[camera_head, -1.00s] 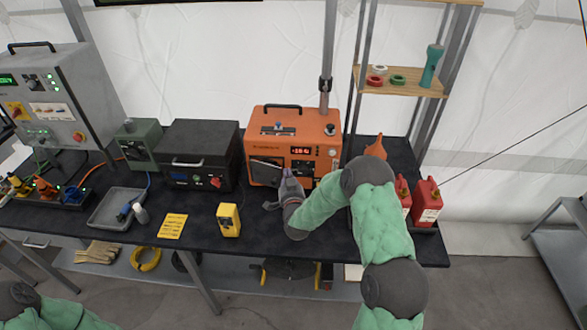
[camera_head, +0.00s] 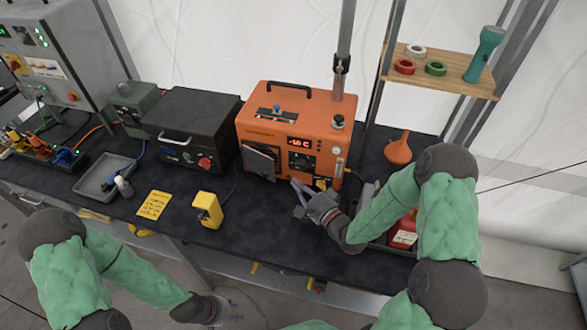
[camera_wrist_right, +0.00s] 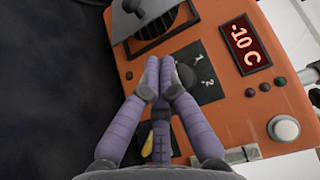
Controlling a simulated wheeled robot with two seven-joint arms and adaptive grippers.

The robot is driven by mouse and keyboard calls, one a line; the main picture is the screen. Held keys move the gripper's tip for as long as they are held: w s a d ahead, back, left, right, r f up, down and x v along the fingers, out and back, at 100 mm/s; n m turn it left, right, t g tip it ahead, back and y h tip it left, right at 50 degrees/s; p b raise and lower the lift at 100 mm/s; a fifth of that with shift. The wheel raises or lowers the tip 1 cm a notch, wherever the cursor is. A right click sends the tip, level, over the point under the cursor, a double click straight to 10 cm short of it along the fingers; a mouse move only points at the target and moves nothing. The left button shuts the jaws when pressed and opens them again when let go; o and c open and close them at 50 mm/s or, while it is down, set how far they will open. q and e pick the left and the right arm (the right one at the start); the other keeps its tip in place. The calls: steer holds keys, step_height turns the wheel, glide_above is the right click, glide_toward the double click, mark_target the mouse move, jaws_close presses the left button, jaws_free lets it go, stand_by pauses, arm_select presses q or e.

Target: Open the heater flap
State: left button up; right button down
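The orange heater (camera_head: 285,120) stands on the dark table, its display reading about -10 C. Its dark flap (camera_head: 262,162) is at the lower left of the front. In the right wrist view the flap (camera_wrist_right: 128,22) shows at the top, with a small round knob; how far it stands open is unclear. My right gripper (camera_head: 300,190) is in front of the heater, right of the flap. Its fingertips (camera_wrist_right: 158,72) are together with nothing visible between them, close to the black dial (camera_wrist_right: 185,76); contact is unclear. My left gripper (camera_head: 230,312) is low, off the table's front edge, its fingers unclear.
A black box (camera_head: 190,128) stands close left of the heater. A yellow device (camera_head: 207,210) and yellow card (camera_head: 154,204) lie in front. An orange funnel (camera_head: 398,150) and red can (camera_head: 404,236) are at right. A shelf post rises behind. The table's front middle is clear.

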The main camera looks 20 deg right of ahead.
arm_select(q)
steer(key=shift+a+f+b, duration=0.1)
steer(key=shift+f+b, duration=0.4)
arm_select(e)
steer(key=x, duration=0.9)
steer(key=shift+w+a, duration=0.2)
steer(key=shift+w, duration=0.1)
steer(key=shift+a, duration=0.1)
